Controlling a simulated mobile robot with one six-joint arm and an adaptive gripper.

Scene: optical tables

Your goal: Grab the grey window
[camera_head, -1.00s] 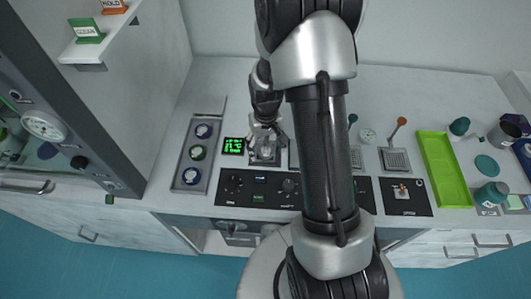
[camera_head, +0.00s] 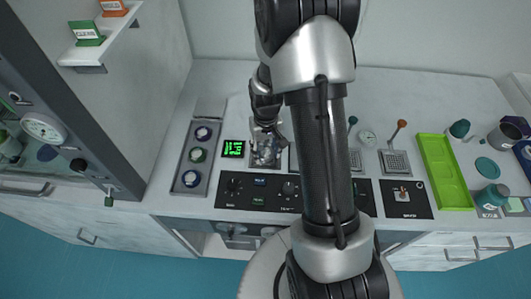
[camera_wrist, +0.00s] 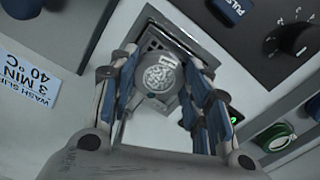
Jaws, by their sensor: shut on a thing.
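The grey window, as I take it, is a round grey piece with a pale speckled face (camera_wrist: 158,78). In the wrist view it lies between the two fingers of my gripper (camera_wrist: 160,88), over a square dark-slotted fitting (camera_wrist: 152,40). My gripper is shut on it, with one finger at each side. In the head view my gripper (camera_head: 266,138) is low over the same spot on the bench, left of my arm. The piece is small and partly hidden there, and I cannot tell whether it is clear of the fitting.
A black control panel (camera_head: 222,202) with knobs lies in front. A tray of round pieces (camera_head: 180,168) and a green display (camera_head: 233,149) are to the left. A lime-green tray (camera_head: 432,155) is on the right. The bench behind is mostly clear.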

